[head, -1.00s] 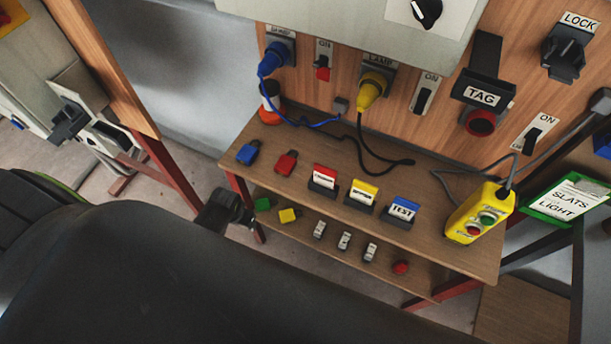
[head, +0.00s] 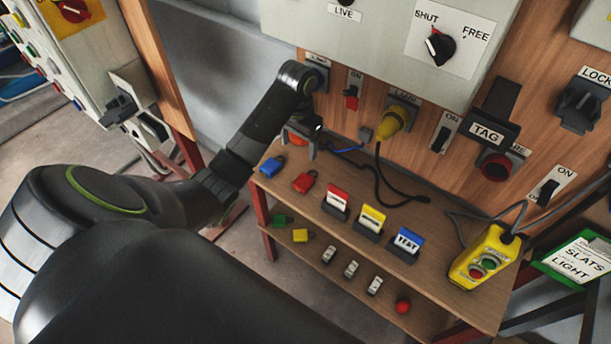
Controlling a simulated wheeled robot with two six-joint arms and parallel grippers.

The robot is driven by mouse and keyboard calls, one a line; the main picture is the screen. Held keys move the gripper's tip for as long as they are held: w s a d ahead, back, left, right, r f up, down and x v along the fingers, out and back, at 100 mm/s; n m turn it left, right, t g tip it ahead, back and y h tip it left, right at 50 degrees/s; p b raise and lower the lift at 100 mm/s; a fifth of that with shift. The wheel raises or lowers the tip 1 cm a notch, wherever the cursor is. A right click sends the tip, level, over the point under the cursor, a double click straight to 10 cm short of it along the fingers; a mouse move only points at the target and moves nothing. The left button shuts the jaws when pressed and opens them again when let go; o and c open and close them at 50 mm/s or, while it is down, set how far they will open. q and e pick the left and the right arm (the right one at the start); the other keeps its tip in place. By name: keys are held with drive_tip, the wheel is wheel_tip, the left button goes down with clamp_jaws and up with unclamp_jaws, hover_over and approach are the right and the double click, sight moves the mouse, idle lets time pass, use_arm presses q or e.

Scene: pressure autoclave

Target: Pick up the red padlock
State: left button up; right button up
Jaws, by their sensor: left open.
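The red padlock (head: 305,182) lies on the upper wooden shelf, to the right of the blue padlock (head: 272,166). My left gripper (head: 299,150) is open, with its jaws over the back left of the shelf. In the picture it is just above and between the two padlocks, apart from the red one. Nothing shows held in it. Its height above the shelf is hard to tell. My right gripper is not in view.
Red, yellow and blue TEST card holders (head: 371,220) stand right of the red padlock. A yellow button pendant (head: 483,257) sits at the right end. Green (head: 282,221) and yellow (head: 301,235) padlocks lie on the lower shelf. A black cable (head: 390,185) lies behind.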

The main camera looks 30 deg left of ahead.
use_arm(q)
drive_tip(key=b, duration=1)
hover_over(300, 185)
drive_tip(key=f, duration=1.1)
drive_tip(key=shift+w+a+f, duration=0.2)
drive_tip(key=shift+f, duration=0.05)
drive_tip(key=shift+s+d+f, duration=0.1)
drive_tip(key=shift+d+f, duration=0.05)
drive_tip(key=shift+f, duration=2.5)
drive_tip(key=c, duration=1.2)
wheel_tip(300, 185, up, 4)
drive_tip(key=shift+r, duration=0.25)
drive_tip(key=shift+c, duration=0.2)
wheel_tip(300, 185, up, 4)
drive_tip(key=p, duration=0.3)
drive_tip(key=shift+r, duration=0.2)
drive_tip(key=shift+r+p, duration=0.65)
drive_tip(key=shift+p, duration=0.05)
